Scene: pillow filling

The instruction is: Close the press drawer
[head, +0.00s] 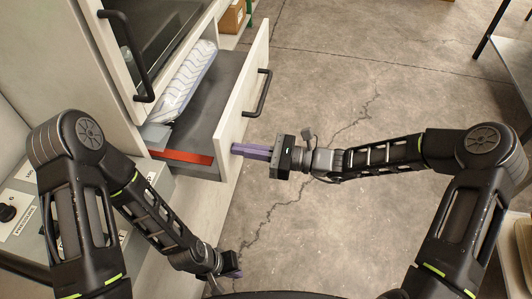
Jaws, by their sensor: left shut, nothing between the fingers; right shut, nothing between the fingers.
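The press drawer (232,105) is pulled out from the cabinet at the upper left, with its pale front panel facing right and a black bar handle (259,93) on it. A white patterned pillow (187,82) lies inside on a dark surface, near a red-orange strip (183,157). My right gripper (236,149) is shut and empty, its purple fingers pointing left at the near end of the drawer front; I cannot tell whether they touch it. My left gripper (238,274) is shut, low in the picture and apart from the drawer; only part of its purple fingers shows.
A dark-windowed door (140,40) with a black handle (128,55) is above the drawer. A control panel with a black knob (7,212) is at the left. A dark-framed table (512,50) is at the right. The concrete floor (350,60) right of the drawer is clear.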

